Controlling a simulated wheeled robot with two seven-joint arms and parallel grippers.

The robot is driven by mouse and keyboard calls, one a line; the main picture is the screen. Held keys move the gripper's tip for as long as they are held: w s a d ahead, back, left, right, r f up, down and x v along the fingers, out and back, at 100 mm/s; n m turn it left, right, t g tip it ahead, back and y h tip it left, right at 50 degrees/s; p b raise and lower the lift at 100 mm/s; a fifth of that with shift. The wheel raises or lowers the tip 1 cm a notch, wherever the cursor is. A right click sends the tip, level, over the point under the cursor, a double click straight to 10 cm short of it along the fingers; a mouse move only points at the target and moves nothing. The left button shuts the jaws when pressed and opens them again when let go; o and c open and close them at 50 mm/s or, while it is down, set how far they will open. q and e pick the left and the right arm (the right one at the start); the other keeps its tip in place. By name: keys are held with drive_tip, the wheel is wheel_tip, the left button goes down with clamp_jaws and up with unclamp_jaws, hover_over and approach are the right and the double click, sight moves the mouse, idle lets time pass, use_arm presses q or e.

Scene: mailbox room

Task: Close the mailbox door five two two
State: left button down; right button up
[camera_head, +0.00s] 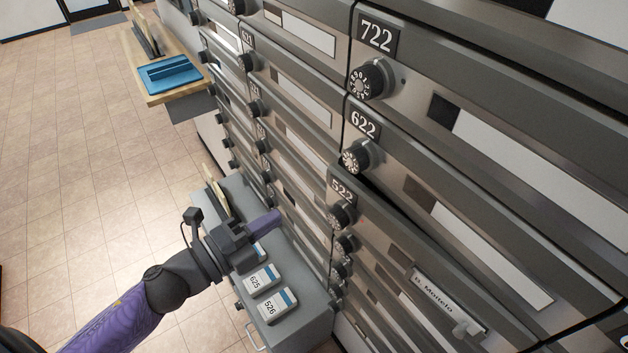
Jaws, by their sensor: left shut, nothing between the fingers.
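The mailbox door 522 (391,232) is in the head view, right of centre, below door 622 (440,188). It has a black number plate and a black dial knob (342,216). A dark gap shows along its upper edge and it stands a little proud of the doors around it, so it looks slightly ajar. My left gripper (272,219) is shut and empty, with purple fingers pointing toward the mailboxes. It is left of the door 522 knob, apart from it in the picture, above a grey cabinet. My right gripper is not in view.
The grey cabinet (311,328) stands under my left gripper against the mailbox wall, with numbered boxes (277,304) on top. Door 722 (480,95) is above 622. A wooden shelf with a blue tray (168,75) is at the upper left. The tiled floor (75,150) at left is clear.

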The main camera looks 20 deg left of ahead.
sight(328, 184)
use_arm(q)
drive_tip(key=p+x, duration=0.1)
drive_tip(key=x, duration=0.8)
drive_tip(key=shift+w+d, duration=0.2)
drive_tip(key=shift+w, duration=0.15)
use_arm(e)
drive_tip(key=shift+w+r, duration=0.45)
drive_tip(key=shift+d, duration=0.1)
use_arm(q)
drive_tip(key=shift+w, duration=0.15)
